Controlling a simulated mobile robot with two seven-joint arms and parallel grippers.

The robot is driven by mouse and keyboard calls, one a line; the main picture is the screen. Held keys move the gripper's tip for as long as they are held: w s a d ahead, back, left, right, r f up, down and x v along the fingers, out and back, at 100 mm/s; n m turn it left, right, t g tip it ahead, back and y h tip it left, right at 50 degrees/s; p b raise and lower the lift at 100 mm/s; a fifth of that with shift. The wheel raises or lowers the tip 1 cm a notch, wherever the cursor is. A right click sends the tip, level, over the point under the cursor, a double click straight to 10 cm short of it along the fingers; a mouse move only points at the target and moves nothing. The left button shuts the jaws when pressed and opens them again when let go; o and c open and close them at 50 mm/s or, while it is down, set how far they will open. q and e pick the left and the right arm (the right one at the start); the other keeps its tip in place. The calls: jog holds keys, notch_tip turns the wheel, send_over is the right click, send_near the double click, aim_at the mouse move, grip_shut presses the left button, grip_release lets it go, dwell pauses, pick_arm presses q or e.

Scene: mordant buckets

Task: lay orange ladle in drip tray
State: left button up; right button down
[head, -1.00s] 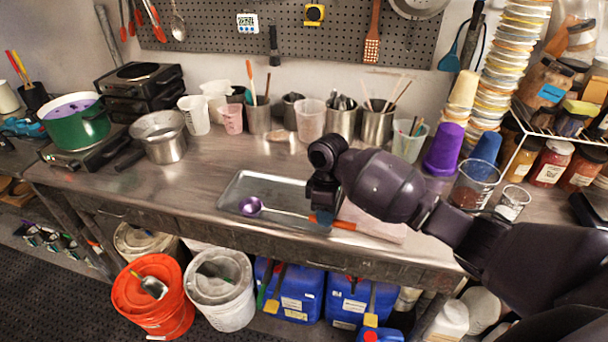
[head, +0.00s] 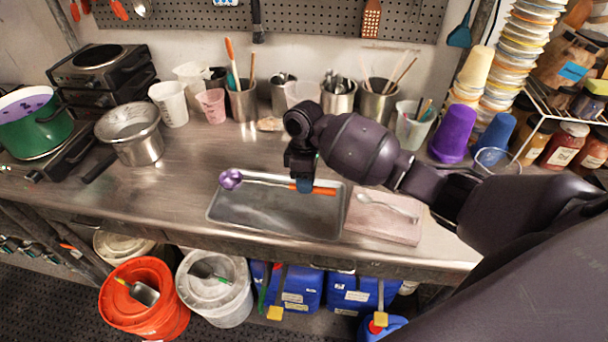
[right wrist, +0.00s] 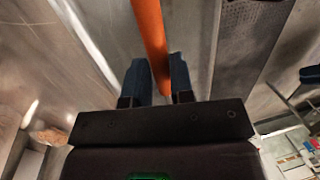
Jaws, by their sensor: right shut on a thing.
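The orange ladle has a purple bowl (head: 231,179) and a thin shaft ending in an orange handle (head: 323,190). My right gripper (head: 305,186) is shut on the handle, and the right wrist view shows the orange handle (right wrist: 149,35) between the two blue fingertips (right wrist: 158,78). The drip tray (head: 222,221) is a shallow grey metal tray near the bench's front edge. The ladle lies across the tray's back part in the head view, its bowl over the back left rim. It seems held above the tray, but the height is hard to tell. My left gripper is out of view.
A pink slab (head: 365,232) with a spoon (head: 388,207) on it sits just right of the tray. Behind stand metal cups (head: 243,104) with tools, a pink beaker (head: 211,106) and a purple cup (head: 453,134). A metal pot (head: 138,147) stands left. Bench between pot and tray is clear.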

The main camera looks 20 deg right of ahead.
jog(key=shift+f, duration=0.75)
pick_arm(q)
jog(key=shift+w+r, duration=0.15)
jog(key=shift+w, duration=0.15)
pick_arm(e)
jog(key=shift+f, duration=1.2)
jog(key=c, duration=0.9)
grip_release()
pick_arm(q)
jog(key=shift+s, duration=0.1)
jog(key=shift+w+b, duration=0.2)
jog(key=shift+b, duration=0.15)
pick_arm(e)
notch_tip(320, 180, up, 11)
jog(key=w, duration=0.2)
jog(key=shift+d+f, duration=0.2)
jog(key=shift+d, duration=0.1)
